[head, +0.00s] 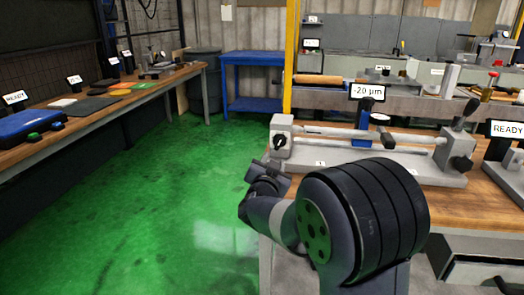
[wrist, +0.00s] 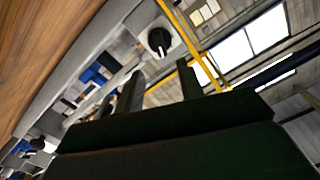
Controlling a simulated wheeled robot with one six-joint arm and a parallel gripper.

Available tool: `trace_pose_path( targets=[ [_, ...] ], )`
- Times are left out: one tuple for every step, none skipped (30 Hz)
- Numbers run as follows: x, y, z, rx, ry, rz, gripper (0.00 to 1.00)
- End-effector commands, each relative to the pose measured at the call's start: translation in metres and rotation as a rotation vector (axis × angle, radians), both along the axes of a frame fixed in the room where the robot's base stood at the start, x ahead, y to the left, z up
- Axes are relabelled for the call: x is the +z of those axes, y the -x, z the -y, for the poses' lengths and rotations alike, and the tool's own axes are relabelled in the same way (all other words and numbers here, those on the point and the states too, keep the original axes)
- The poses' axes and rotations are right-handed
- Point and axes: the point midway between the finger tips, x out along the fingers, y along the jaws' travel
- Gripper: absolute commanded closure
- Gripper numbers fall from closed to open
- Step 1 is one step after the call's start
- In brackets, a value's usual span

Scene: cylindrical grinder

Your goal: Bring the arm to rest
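My arm reaches up in the foreground of the head view, its large dark joint in front of the right workbench (head: 470,210). Its far end bends left beside the bench's left edge, over the green floor. The fingers cannot be made out clearly there. In the wrist view my gripper (wrist: 162,86) shows two dark fingers standing apart with nothing between them. The wrist camera is tilted. Beyond the fingers are a black knob (wrist: 159,41) on a grey block, a yellow post (wrist: 188,50) and the ceiling windows.
A grinder-like fixture (head: 375,165) with a display reading -20 µm (head: 367,91) stands on the right bench, close to my arm. A second workbench (head: 110,105) with several items runs along the left. A blue table (head: 252,60) stands behind. The green floor (head: 150,200) between is clear.

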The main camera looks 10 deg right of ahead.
Motion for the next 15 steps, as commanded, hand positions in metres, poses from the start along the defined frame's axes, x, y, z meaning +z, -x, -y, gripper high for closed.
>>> trace_pose_path(
  targets=[
    [0.0, -0.003, 0.001, -0.001, 0.0, 0.0, 0.64],
    [0.0, -0.006, 0.002, -0.001, 0.0, 0.0, 0.64],
    [0.0, -0.01, 0.003, -0.001, 0.0, 0.0, 0.64],
    [-0.001, -0.014, 0.005, -0.001, 0.0, 0.001, 0.64],
    [-0.001, -0.018, 0.006, -0.002, 0.0, 0.0, 0.64],
    [-0.001, -0.024, 0.009, -0.003, 0.0, 0.0, 0.64],
    [-0.001, -0.029, 0.011, -0.003, 0.0, 0.0, 0.64],
    [-0.001, -0.034, 0.012, -0.003, 0.0, 0.0, 0.64],
    [-0.001, -0.041, 0.014, -0.002, 0.0, 0.0, 0.64],
    [-0.001, -0.046, 0.016, -0.002, -0.001, 0.0, 0.64],
    [-0.001, -0.051, 0.017, -0.003, 0.0, 0.0, 0.64],
    [0.0, -0.058, 0.02, -0.003, -0.001, 0.001, 0.64],
    [-0.001, -0.063, 0.021, -0.002, -0.001, 0.0, 0.64],
    [-0.001, -0.067, 0.022, -0.002, -0.001, 0.0, 0.64],
    [0.0, -0.073, 0.024, -0.003, -0.001, 0.001, 0.64]
  ],
)
